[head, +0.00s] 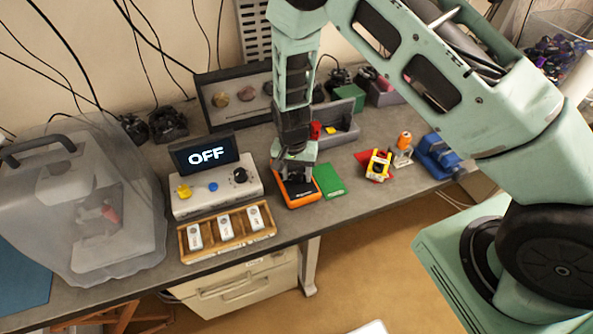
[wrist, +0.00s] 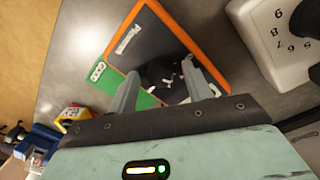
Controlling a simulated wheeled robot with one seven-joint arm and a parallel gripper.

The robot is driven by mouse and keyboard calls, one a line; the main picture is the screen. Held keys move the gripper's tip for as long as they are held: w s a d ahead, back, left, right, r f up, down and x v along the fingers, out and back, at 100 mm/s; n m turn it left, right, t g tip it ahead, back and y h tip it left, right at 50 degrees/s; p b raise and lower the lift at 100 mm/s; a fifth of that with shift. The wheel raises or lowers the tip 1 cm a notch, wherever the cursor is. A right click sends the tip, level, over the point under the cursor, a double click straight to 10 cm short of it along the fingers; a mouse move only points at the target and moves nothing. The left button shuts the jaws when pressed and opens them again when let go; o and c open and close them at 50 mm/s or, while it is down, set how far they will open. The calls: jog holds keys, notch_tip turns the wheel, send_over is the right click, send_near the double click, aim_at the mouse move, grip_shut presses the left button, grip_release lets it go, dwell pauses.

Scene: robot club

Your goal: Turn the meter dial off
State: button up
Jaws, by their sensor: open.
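The meter (head: 302,201) has an orange rim and a dark face and lies on the grey bench. It also shows in the wrist view (wrist: 137,42). Its round dark dial (wrist: 157,76) with light marks lies between my fingers in the wrist view; its setting is too small to read. My gripper (head: 294,172) points down over the upper part of the meter and hides most of the dial in the head view. In the wrist view my gripper (wrist: 161,72) is open, its fingers on either side of the dial. I cannot tell whether they touch it.
A white box (head: 215,193) with knobs and a display (head: 206,154) reading OFF stands left of the meter. A green booklet (head: 329,181) lies right beside the meter. A wooden tray (head: 228,241) of white modules sits in front of the box.

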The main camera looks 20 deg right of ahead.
jog(key=c, duration=1)
jog(key=shift+n+b, duration=0.35)
jog(key=shift+n, duration=0.05)
jog(key=n+b, duration=0.2)
jog(key=shift+f+n, duration=0.1)
jog(key=shift+n, duration=0.3)
jog(key=n+b, duration=0.3)
jog(key=n, duration=0.2)
jog(key=shift+t, duration=0.3)
jog(key=shift+n, duration=0.3)
jog(key=o, duration=1)
